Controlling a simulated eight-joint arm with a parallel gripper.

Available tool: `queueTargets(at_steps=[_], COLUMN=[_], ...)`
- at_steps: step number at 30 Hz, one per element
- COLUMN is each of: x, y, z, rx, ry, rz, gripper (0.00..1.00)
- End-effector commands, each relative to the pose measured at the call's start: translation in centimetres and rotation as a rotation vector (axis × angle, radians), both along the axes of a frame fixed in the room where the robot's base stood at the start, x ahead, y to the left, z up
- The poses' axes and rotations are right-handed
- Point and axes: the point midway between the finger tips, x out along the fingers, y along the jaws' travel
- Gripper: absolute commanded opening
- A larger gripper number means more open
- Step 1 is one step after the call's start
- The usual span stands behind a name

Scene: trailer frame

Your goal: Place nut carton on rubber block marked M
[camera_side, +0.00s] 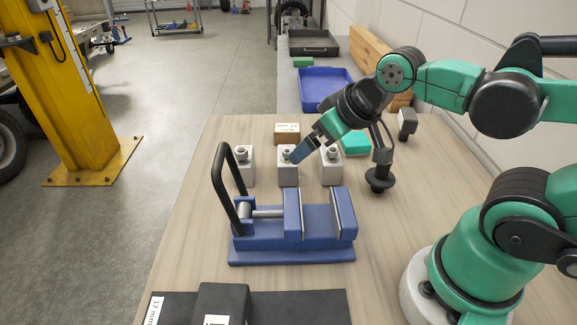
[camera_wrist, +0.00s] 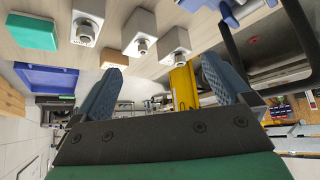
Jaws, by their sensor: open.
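The nut carton (camera_side: 287,133) is a small brown box with a white label. It stands on the bench behind the middle white block in the side view; a small tan shape in the wrist view (camera_wrist: 113,58) appears to be it. My gripper (camera_side: 298,153) hangs over the bolt of the middle white block, in front of the carton. In the wrist view my gripper (camera_wrist: 160,88) has its blue fingers wide apart with nothing between them. A black block (camera_side: 222,301) stands at the front edge of the side view; its label is cut off, so I cannot read an M.
Three white blocks with bolts, the middle one (camera_side: 288,174) among them, stand in a row. A blue vise (camera_side: 290,247) with a tall black handle is in front. A teal box (camera_side: 355,143) lies right of the carton. A blue tray (camera_side: 325,90) is further back.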

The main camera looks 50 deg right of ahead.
Motion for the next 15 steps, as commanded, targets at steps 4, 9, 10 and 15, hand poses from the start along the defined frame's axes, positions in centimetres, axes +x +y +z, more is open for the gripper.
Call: queueTargets(at_steps=[4,9,10,15], x=[0.2,2.2,2.8,7.1], y=[-0.1,-0.9,-1.2,-3.4], z=[0.1,1.2,1.5,2.1], rx=[0.015,0.162,0.206,0.486], ry=[0.005,0.052,0.066,0.159], rz=[-0.019,-0.215,-0.274,-0.668], gripper=[0.98,0.98,0.98,0.98])
